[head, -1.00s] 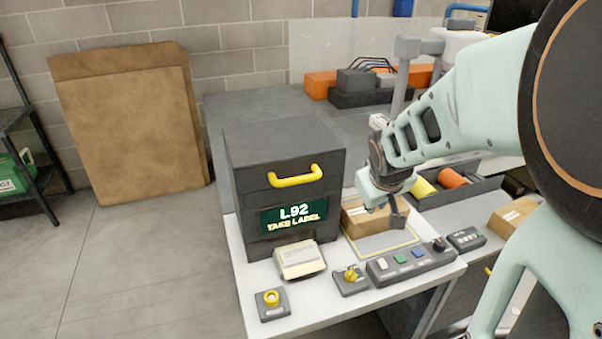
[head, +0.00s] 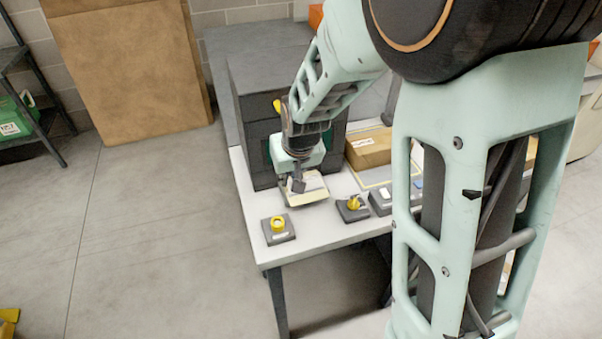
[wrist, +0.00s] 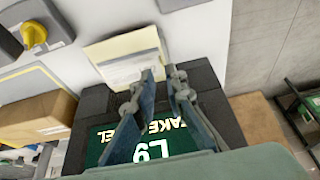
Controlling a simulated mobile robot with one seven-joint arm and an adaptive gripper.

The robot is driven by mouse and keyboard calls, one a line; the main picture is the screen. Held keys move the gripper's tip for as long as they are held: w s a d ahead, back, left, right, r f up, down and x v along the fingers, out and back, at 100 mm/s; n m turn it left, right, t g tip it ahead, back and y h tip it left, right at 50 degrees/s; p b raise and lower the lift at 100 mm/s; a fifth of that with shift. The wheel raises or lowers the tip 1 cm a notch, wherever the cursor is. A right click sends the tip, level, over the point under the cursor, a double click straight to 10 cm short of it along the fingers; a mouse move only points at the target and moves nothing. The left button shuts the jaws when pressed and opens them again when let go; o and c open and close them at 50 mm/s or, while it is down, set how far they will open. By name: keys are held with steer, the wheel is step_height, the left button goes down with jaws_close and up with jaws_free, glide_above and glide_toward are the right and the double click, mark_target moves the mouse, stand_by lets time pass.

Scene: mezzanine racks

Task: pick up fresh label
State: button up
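The fresh label (head: 308,190) is a pale cream-and-white sheet at the front foot of the dark label printer (head: 262,97). It also shows in the wrist view (wrist: 122,52), with faint print on it. My gripper (head: 297,186) is directly over the label in the head view and hides part of it. In the wrist view my gripper (wrist: 160,72) has its two fingers apart with nothing between them. The fingertips overlap the label's lower right edge in the picture; I cannot tell whether they touch it. The printer's green "TAKE LABEL" screen (wrist: 160,143) is partly behind the fingers.
A yellow-knobbed control box (head: 278,230) sits at the white table's (head: 331,231) front left corner, and another (head: 353,208) is right of the label. A cardboard box (head: 370,151) stands behind it. Open floor lies left of the table.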

mark_target(286, 188)
steer(key=shift+x, duration=2.3)
steer(key=shift+a, duration=0.15)
jaws_close()
